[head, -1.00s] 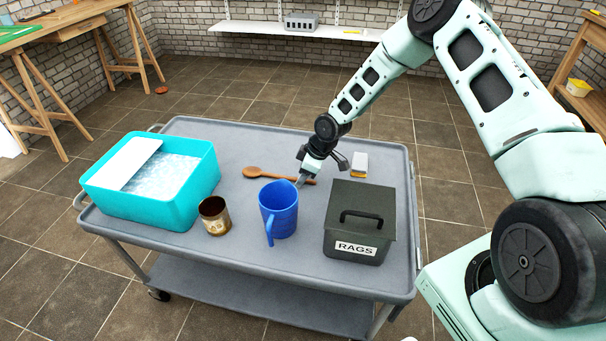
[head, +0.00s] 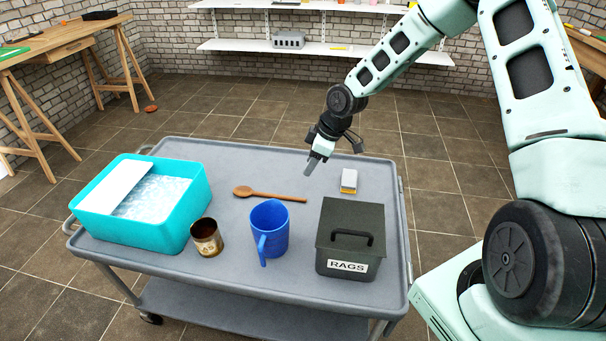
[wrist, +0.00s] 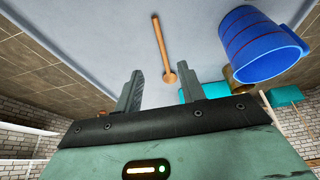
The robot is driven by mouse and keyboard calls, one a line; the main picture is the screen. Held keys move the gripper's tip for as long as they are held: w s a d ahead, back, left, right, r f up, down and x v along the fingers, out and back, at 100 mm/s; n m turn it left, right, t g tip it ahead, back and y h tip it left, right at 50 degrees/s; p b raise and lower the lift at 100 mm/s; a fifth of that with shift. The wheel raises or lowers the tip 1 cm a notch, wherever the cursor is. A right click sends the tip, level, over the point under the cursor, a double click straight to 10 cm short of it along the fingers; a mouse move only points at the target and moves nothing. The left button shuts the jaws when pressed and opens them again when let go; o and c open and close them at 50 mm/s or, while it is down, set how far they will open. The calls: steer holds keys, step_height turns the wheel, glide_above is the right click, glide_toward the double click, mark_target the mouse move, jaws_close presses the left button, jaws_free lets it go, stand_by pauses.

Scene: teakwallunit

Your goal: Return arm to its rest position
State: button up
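My gripper (head: 310,168) is raised above the far middle part of the grey cart (head: 230,287). In the wrist view its two fingers (wrist: 158,90) stand apart with nothing between them. The wooden spoon (head: 275,196) lies on the cart top, below and left of the gripper. It also shows in the wrist view (wrist: 159,40), beyond the fingers and clear of them. My arm comes in from the right of the head view, over the cart's far right corner.
On the cart stand a teal tub (head: 187,215), a brown tin (head: 207,238), a blue mug (head: 269,230), also in the wrist view (wrist: 252,48), a dark lidded RAGS box (head: 348,267) and a small white-and-yellow block (head: 349,180). Wall shelves (head: 330,48) are behind.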

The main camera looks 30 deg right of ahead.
steer(key=shift+v, duration=1.7)
steer(key=s+a+r+m+g+h+p, duration=0.1)
steer(key=s+a+r+p, duration=0.3)
steer(key=s+a+r, duration=0.6)
steer(key=s+a+r+g+h+p, duration=0.1)
steer(key=s+a+r+h+p, duration=0.15)
steer(key=s+a+r, duration=0.75)
steer(key=s+d+r+m+p, duration=0.2)
steer(key=s+r, duration=0.2)
steer(key=s, duration=1)
steer(key=shift+r+g+p, duration=0.2)
steer(key=shift+g+p, duration=0.1)
steer(key=shift+p, duration=0.05)
